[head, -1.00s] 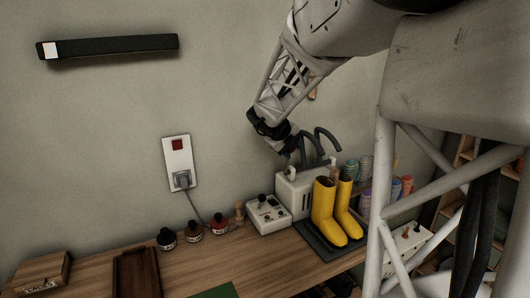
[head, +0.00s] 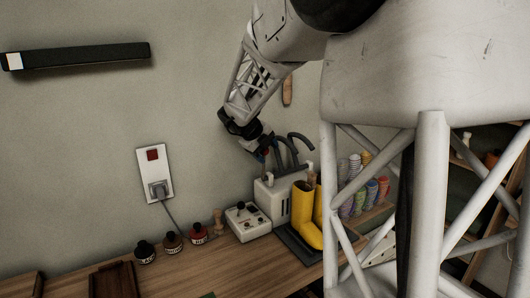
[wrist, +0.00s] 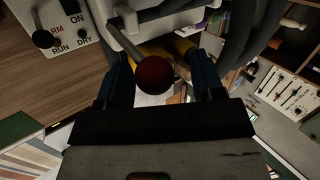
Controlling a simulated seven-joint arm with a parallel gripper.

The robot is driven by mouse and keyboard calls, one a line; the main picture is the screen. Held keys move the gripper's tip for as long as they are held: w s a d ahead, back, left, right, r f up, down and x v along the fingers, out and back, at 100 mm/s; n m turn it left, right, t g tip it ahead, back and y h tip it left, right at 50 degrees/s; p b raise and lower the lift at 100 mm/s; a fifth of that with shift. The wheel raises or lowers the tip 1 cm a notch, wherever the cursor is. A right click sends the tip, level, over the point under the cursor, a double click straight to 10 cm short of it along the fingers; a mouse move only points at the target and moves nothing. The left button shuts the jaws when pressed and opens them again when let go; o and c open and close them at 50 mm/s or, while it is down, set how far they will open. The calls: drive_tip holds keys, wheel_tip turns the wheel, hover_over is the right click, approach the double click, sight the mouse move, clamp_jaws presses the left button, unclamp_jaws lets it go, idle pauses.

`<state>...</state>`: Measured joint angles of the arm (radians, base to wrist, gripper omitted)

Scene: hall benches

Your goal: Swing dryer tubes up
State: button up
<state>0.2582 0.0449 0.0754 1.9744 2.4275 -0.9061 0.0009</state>
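The boot dryer (head: 270,202) is a pale box on the bench with dark curved tubes (head: 299,138) rising from its top. Dark tubes also show in the wrist view (wrist: 262,32). Yellow boots (head: 303,215) stand in front of the dryer. My gripper (head: 263,152) is above the dryer, close beside the tubes. In the wrist view my gripper (wrist: 162,80) has its two blue fingers apart. A dark red ball knob (wrist: 154,75) on a pale bar (wrist: 122,32) appears between them; I cannot tell whether they touch it. My arm column hides part of the boots.
A control box (head: 247,223) labelled RUN and DRY stands left of the dryer. Several small jars (head: 172,243) stand along the wall. A cord runs down from a wall outlet (head: 155,175). Stacked coloured cups (head: 367,192) are to the right. Bare bench wood (head: 225,268) lies in front.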

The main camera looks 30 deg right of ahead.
drive_tip(key=shift+a, duration=0.15)
drive_tip(key=shift+a+r, duration=0.4)
drive_tip(key=shift+r, duration=0.05)
drive_tip(key=v, duration=0.6)
drive_tip(key=shift+r, duration=0.3)
drive_tip(key=shift+a, duration=0.1)
drive_tip(key=shift+r, duration=0.1)
